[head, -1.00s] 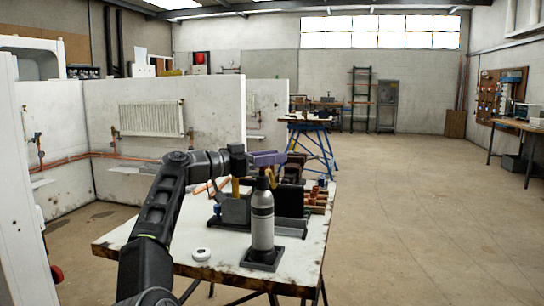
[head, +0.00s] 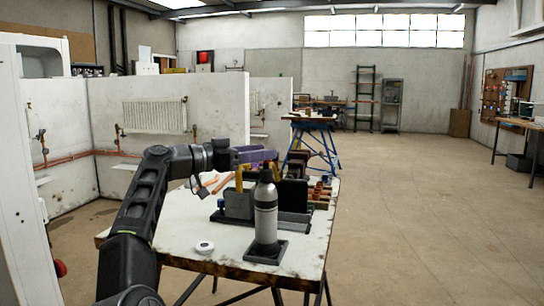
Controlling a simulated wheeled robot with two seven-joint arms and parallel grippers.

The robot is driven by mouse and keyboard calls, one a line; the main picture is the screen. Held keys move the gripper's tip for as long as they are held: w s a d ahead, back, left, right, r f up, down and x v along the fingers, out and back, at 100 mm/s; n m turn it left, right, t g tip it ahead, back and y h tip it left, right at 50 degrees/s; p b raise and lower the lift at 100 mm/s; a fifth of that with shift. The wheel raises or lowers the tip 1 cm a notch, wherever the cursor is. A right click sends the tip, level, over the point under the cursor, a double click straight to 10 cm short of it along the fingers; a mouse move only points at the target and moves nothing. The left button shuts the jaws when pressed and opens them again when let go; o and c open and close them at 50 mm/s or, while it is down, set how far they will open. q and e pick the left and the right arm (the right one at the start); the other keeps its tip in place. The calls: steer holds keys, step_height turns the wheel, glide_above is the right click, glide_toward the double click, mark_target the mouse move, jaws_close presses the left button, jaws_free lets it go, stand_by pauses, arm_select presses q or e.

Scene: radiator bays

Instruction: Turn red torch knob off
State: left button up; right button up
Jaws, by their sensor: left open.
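The torch is a grey gas bottle (head: 265,215) with a dark top, standing upright in a black square base (head: 264,252) on the near side of the white worktable. My left gripper (head: 264,157), with purple fingers, is at the torch's top, just above and behind the bottle in the picture. It is open. I cannot tell whether the fingers touch the torch. The red knob cannot be made out clearly; the gripper and the torch head overlap there. My right gripper is not in view.
The worktable (head: 190,232) also carries a white round object (head: 204,247), a grey block (head: 239,204) beside the bottle and copper-coloured pieces behind. A white partition with a radiator (head: 155,117) stands at the left. The floor at the right is clear.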

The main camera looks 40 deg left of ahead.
arm_select(q)
steer(key=shift+v, duration=1.45)
